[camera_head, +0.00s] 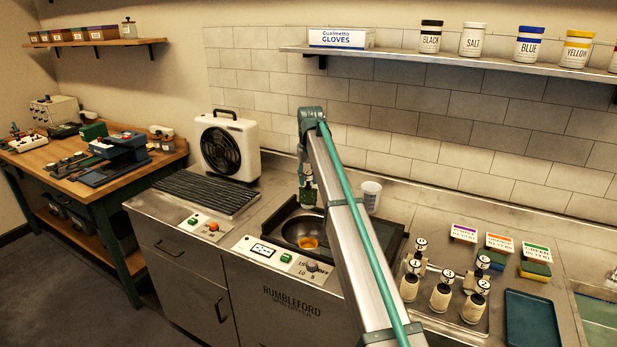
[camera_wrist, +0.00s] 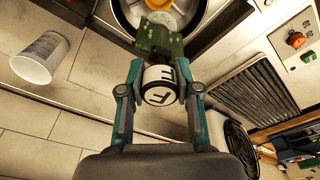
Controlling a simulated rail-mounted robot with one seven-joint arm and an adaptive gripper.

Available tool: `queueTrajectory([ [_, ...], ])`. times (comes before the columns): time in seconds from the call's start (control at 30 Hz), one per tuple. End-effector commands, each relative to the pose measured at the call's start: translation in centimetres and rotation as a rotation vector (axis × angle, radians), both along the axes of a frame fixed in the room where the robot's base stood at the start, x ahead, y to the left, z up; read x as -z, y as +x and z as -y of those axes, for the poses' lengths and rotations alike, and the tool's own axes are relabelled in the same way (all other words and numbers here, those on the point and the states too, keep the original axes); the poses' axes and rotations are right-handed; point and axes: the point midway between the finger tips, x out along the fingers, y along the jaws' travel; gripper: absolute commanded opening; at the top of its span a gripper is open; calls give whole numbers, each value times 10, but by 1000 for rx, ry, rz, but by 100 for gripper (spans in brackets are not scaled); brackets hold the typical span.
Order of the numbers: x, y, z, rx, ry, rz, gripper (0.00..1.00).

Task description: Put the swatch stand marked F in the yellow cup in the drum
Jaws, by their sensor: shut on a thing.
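My gripper (camera_wrist: 160,92) is shut on the swatch stand marked F (camera_wrist: 160,78), with one finger on either side of its white, black-lettered body. A green swatch (camera_wrist: 155,38) extends from the stand's far end. In the head view my gripper (camera_head: 308,180) hangs above the back left part of the drum (camera_head: 291,232), and the swatch end points down. The drum's rim also shows at the top of the wrist view (camera_wrist: 122,18); the swatch partly hides the drum's inside.
A clear beaker (camera_head: 371,196) stands right of the drum. A fan (camera_head: 229,148) and a ribbed drainboard (camera_head: 207,192) are at left.

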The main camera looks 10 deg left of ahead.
Motion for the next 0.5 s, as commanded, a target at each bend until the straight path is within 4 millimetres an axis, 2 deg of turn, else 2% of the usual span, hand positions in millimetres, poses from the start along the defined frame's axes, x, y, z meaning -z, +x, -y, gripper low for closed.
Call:
queueTrajectory([
  [0.03,7,0,0,0,0,0,0],
  [0.5,49,0,0,1,0,0,0],
])
